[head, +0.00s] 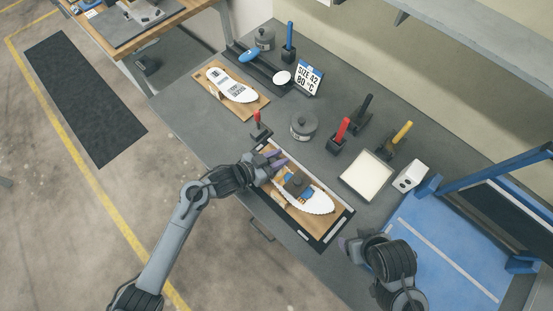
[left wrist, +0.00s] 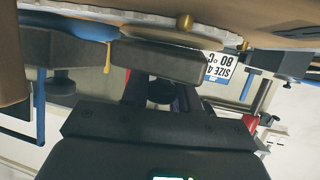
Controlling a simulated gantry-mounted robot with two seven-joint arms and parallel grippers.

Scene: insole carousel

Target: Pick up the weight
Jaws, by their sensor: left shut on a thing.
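The weight (head: 297,184) is a dark grey block at the white insole (head: 318,203) on the wooden board (head: 289,211) in the black-edged fixture at the table's front. In the left wrist view the grey block (left wrist: 158,62) shows upside down with a black knob (left wrist: 160,91) between my finger pads. My left gripper (head: 280,167) is shut on the weight by that knob. Whether the block touches what is beneath it, I cannot tell. My right gripper (head: 346,244) hangs empty at the lower right; its jaw opening is unclear.
A round grey pot (head: 303,126), a red-handled tool (head: 341,131), a yellow-handled tool (head: 400,135) and a white tray (head: 367,177) stand behind the fixture. A second board with an insole (head: 233,87) lies at the left. A blue-framed station (head: 445,250) is at the right.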

